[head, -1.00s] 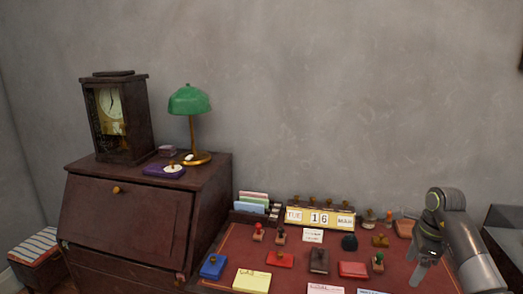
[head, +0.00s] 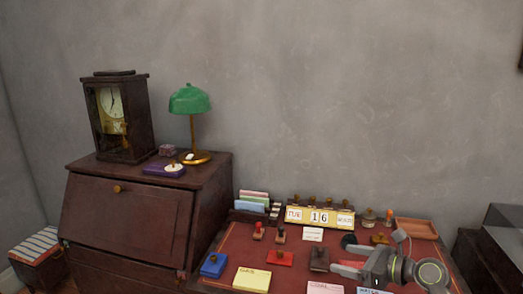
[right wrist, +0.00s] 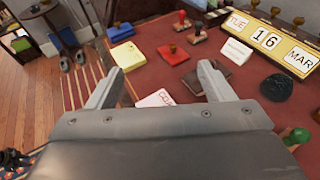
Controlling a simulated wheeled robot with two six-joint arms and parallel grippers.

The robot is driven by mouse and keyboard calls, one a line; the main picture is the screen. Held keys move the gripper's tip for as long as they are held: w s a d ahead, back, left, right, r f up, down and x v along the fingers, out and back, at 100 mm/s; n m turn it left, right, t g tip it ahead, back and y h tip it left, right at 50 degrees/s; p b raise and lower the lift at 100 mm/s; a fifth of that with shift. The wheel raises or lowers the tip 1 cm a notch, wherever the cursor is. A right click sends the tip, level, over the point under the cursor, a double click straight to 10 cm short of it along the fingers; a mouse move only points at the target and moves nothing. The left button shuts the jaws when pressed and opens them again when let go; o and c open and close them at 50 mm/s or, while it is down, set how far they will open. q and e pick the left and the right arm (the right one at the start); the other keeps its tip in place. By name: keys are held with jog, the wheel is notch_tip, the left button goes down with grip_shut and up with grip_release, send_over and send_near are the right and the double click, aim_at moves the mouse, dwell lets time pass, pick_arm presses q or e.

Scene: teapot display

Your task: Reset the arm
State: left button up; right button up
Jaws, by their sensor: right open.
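My right gripper (head: 350,268) is over the right front part of the red desk top (head: 236,240), its fingers pointing left in the head view. In the right wrist view its two fingers (right wrist: 158,88) stand wide apart with nothing between them. Beyond the fingertips lie a yellow note pad (right wrist: 126,56), a red ink pad (right wrist: 173,53) and a dark brown block (right wrist: 237,77). A white card (right wrist: 155,99) shows between the fingers. My gripper hides part of the desk in the head view. My left gripper is out of view.
A date display (head: 320,217) reading TUE 16 stands at the desk's back edge. Several stamps, a blue ink pad (head: 214,265) and a wooden tray (head: 417,228) are on the desk. A dark cabinet at left bears a clock (head: 115,118) and green lamp (head: 190,100).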

jog(key=s+d+r+m+t+h, duration=0.35)
jog(key=m+t, duration=0.25)
jog(key=m, duration=0.4)
jog(key=s+d+r+m+t+h, duration=0.2)
jog(key=s+d+m+t+h, duration=0.3)
jog(key=m, duration=0.6)
jog(key=s+d+f+m+g+h, duration=0.2)
jog(key=s+d+f+m+h, duration=0.3)
jog(key=m+h, duration=0.5)
jog(key=s+f+m+g+y, duration=0.2)
jog(key=s+f+m+g, duration=0.8)
jog(key=s+f+m, duration=0.4)
jog(key=s+a+f+m+g+y, duration=0.1)
jog(key=s+a+f+g+y, duration=0.15)
jog(key=s, duration=0.45)
jog(key=s+a+f+g+y, duration=0.1)
jog(key=s+a+g, duration=0.2)
jog(key=s, duration=0.3)
notch_tip(320, 180, down, 22)
jog(key=d+p, duration=0.1)
jog(key=d, duration=0.1)
jog(key=s+a+f+g+y+p, duration=0.1)
jog(key=s+f+g, duration=0.1)
jog(key=s+f, duration=1.3)
jog(key=shift+a+f, duration=0.4)
jog(key=shift+f, duration=0.25)
